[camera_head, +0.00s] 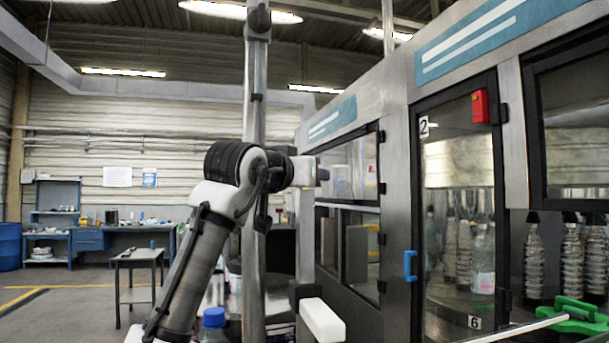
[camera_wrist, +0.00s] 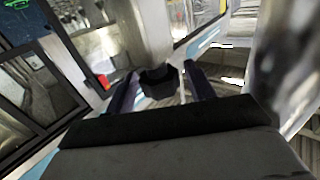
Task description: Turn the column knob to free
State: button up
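My gripper (camera_wrist: 160,85) shows in the wrist view with two dark purple fingers standing apart, open. A dark, blocky piece (camera_wrist: 158,82), which looks like the column knob, is between or just beyond the fingers. I cannot tell whether the fingers touch it, and its setting is not readable. In the head view a small purple tip of my gripper (camera_head: 322,174) shows at the end of my arm, pointing right toward the machine. The knob cannot be made out there. A metal column (camera_head: 256,95) rises behind my arm, with a dark fitting (camera_head: 258,20) near its top.
The labelling machine fills the right side, with a glass door (camera_head: 458,150), a blue handle (camera_head: 410,265) and a red box (camera_head: 480,106). Bottles (camera_head: 534,262) stand inside. A green clamp (camera_head: 578,318) is at lower right. A small table (camera_head: 139,257) stands left on open floor.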

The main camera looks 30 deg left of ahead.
jog(key=c, duration=0.8)
jog(key=shift+c, duration=0.2)
